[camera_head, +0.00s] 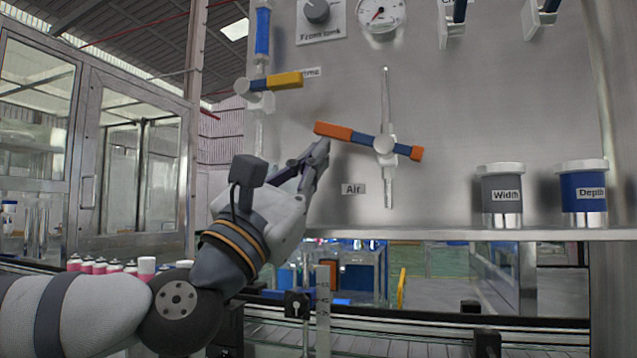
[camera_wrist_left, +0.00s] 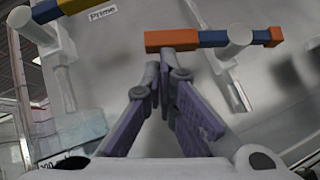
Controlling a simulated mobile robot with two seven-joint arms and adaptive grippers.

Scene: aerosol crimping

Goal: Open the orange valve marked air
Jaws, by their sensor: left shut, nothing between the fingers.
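The orange and blue valve handle (camera_head: 333,131) is on the metal panel above the "Air" label (camera_head: 353,189). It lies nearly level, across its upright pipe, with the left end slightly higher. My left gripper (camera_head: 322,146) is shut and empty, with its fingertips just below the handle's left orange end. In the left wrist view the shut fingertips (camera_wrist_left: 165,66) are right under the orange end (camera_wrist_left: 171,40); I cannot tell whether they touch it. My right gripper is not in view.
A yellow and blue valve handle (camera_head: 285,80) marked "Prime" is up and left of the air valve. A gauge (camera_head: 381,13) and a knob (camera_head: 317,10) sit above. Grey "Width" (camera_head: 502,194) and blue "Depth" (camera_head: 583,192) knobs are at right.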

